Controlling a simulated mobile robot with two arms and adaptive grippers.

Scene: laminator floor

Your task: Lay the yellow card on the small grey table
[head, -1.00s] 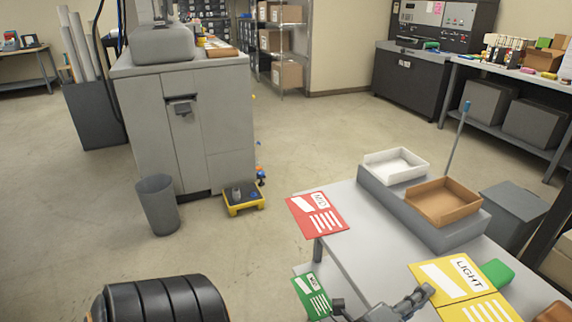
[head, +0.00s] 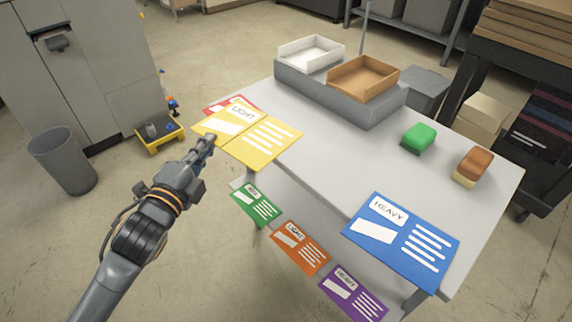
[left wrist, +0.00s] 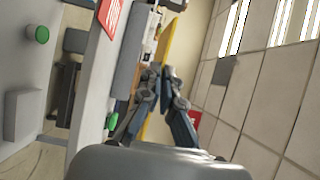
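The yellow card (head: 262,143), marked LIGHT, is at the left end of the grey table (head: 300,185) in the head view. It overlaps the view of a red card (head: 222,104) and hides most of it. My left gripper (head: 208,142) is at the yellow card's near edge, its fingers closed on that edge. In the left wrist view the yellow card (left wrist: 171,40) shows nearly edge-on between the fingers (left wrist: 163,78). The card seems to be above the tabletop; its exact height is unclear. My right gripper is not in view.
A blue card (head: 400,240) lies at the table's near right. Green (head: 418,136) and brown (head: 474,164) blocks and a raised stand with white (head: 311,52) and brown (head: 362,80) trays are behind. Green, orange (head: 300,248) and purple cards line a lower ledge. The tabletop's middle is clear.

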